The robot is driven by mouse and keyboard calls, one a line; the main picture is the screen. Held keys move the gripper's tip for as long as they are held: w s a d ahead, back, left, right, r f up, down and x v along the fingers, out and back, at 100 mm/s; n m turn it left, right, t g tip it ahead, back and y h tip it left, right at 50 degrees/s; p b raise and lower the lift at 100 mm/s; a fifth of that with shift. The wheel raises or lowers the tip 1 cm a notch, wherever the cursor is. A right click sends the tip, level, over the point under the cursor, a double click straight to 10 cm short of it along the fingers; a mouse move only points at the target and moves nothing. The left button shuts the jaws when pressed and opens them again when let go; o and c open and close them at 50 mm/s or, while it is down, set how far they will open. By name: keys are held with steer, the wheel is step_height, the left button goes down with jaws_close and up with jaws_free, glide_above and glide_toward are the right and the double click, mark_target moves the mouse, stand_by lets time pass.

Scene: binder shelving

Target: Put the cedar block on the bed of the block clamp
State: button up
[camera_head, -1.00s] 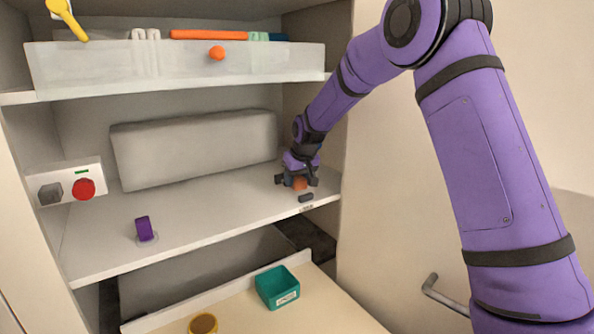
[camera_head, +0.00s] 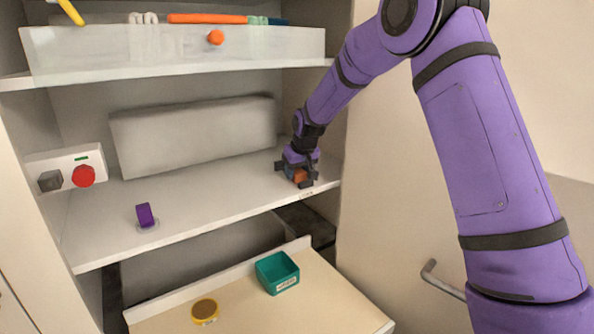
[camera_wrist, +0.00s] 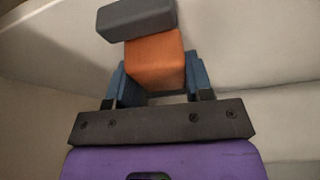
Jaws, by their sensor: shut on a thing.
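The cedar block, an orange-brown block (camera_head: 300,175), is at the right end of the middle shelf. In the wrist view the block (camera_wrist: 155,62) sits between two blue fingers. My gripper (camera_wrist: 157,75) is shut on it; it also shows in the head view (camera_head: 298,178), pointing down. A dark grey bar (camera_wrist: 137,18) lies just beyond the block in the wrist view and seems close to or touching it. I cannot tell whether this bar is part of the block clamp, or whether the block rests on anything. The gripper hides much of this spot.
A purple piece on a round base (camera_head: 146,216) stands at the shelf's left. A control box with a red knob (camera_head: 84,176) is on the left wall. A grey panel (camera_head: 195,135) leans behind. Below are a teal bin (camera_head: 277,272) and a yellow round container (camera_head: 205,311). The shelf's middle is clear.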

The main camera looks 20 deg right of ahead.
steer(key=shift+f, duration=0.35)
steer(key=o, duration=1.4)
steer(key=shift+v, duration=2.25)
steer(key=shift+s+d+f, duration=0.45)
steer(key=shift+s+f, duration=0.45)
steer(key=shift+s, duration=1.25)
steer(key=shift+s+d+f, duration=0.45)
steer(key=shift+s+f, duration=0.45)
steer(key=shift+s, duration=1.2)
steer(key=shift+s+d+f, duration=0.45)
steer(key=shift+s+f, duration=0.45)
steer(key=shift+s, duration=1.25)
steer(key=shift+r, duration=0.1)
